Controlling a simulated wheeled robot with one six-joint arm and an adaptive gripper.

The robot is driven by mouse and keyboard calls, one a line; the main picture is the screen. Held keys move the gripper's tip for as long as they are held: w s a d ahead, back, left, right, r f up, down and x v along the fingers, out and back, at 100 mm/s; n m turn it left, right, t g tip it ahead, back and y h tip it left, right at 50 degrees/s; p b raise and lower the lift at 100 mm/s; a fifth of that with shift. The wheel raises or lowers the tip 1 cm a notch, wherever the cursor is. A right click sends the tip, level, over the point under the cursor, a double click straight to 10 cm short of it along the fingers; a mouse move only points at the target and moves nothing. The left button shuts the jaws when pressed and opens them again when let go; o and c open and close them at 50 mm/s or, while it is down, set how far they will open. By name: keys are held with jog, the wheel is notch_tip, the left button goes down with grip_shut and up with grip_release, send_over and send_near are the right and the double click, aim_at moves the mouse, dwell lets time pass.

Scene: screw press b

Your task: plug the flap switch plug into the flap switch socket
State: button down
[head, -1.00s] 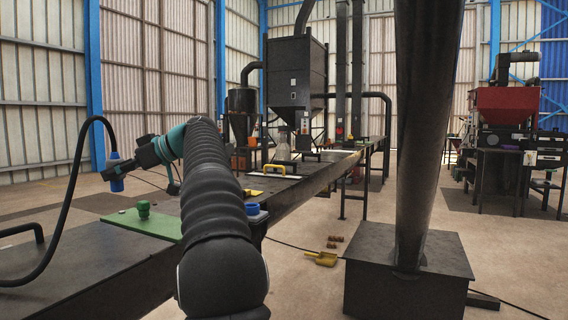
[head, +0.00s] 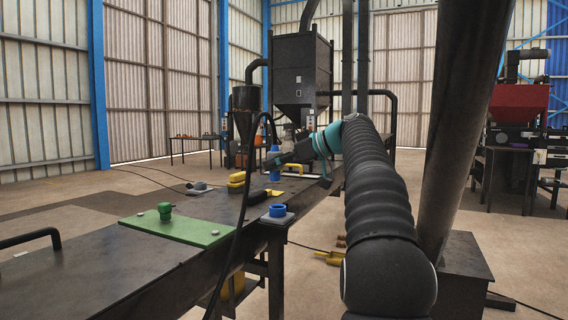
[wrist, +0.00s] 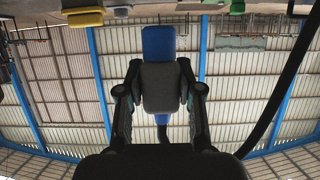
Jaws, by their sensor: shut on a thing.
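A blue plug (head: 274,151) with a black cable (head: 240,220) is held in my gripper (head: 276,162), above the far part of the dark bench. In the wrist view the plug (wrist: 158,43) sticks out between both fingers of my gripper (wrist: 159,72), which are shut on its dark part. A blue round socket (head: 277,210) on a grey base sits at the bench's near right edge. It looks like the flap switch socket, but no label is readable. The plug is well above and apart from it.
A green plate (head: 190,232) with a green knob (head: 165,210) lies on the bench (head: 90,280). A yellow block (head: 236,182), a grey fitting (head: 198,187) and a yellow handle (head: 298,169) stand farther back. A thick dark column (head: 465,120) rises right of my arm.

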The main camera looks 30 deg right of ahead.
aim_at(279, 179)
jog(key=shift+s+d, duration=0.1)
jog(key=shift+d, duration=0.15)
jog(key=shift+s+d, duration=0.1)
notch_tip(279, 179, down, 6)
jog(key=b, duration=0.5)
jog(key=shift+r, duration=0.2)
jog(key=shift+f, duration=0.25)
dwell(0.5)
jog(key=shift+f+b, duration=1.2)
jog(key=shift+b, duration=0.15)
jog(key=shift+f, duration=0.2)
jog(key=shift+f+b, duration=0.25)
jog(key=shift+b, duration=0.15)
dwell(0.4)
